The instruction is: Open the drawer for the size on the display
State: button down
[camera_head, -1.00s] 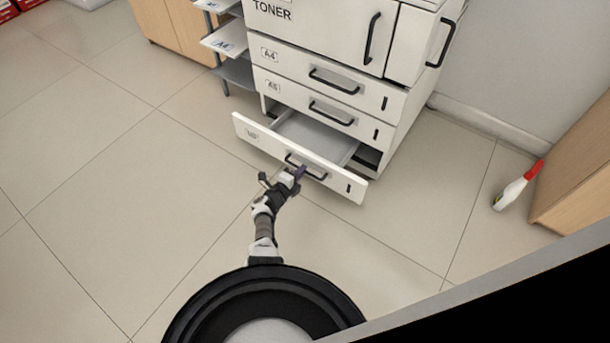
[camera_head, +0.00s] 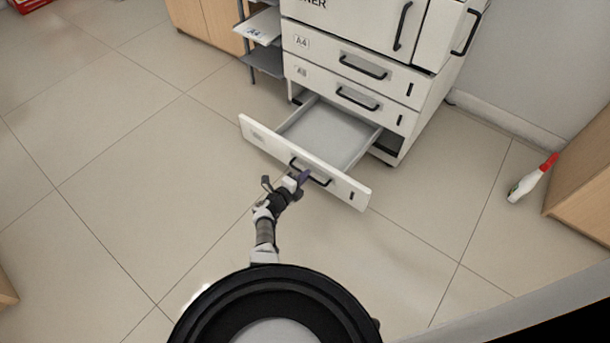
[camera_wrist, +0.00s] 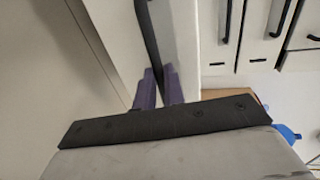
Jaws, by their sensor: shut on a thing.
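The lowest drawer (camera_head: 306,163) of the white copier is pulled well out. Its inside looks empty. Its front label is too small to read for certain. My gripper (camera_head: 303,178) is at the black handle (camera_head: 318,182) on that drawer's front and is shut on it. In the wrist view my purple fingertips (camera_wrist: 160,88) are on either side of the dark handle bar (camera_wrist: 150,40). The A4 drawer (camera_head: 322,56) and the drawer below it (camera_head: 325,84) are closed. No display shows in these views.
A white bottle with a red top (camera_head: 531,180) lies on the floor at right, by a wooden cabinet (camera_head: 582,195). A grey shelf rack (camera_head: 264,60) stands left of the copier. The floor left of the open drawer is clear.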

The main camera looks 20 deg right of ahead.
jog(key=shift+s+a, duration=0.15)
jog(key=c, duration=1.5)
grip_release()
jog(key=shift+s+a, duration=0.1)
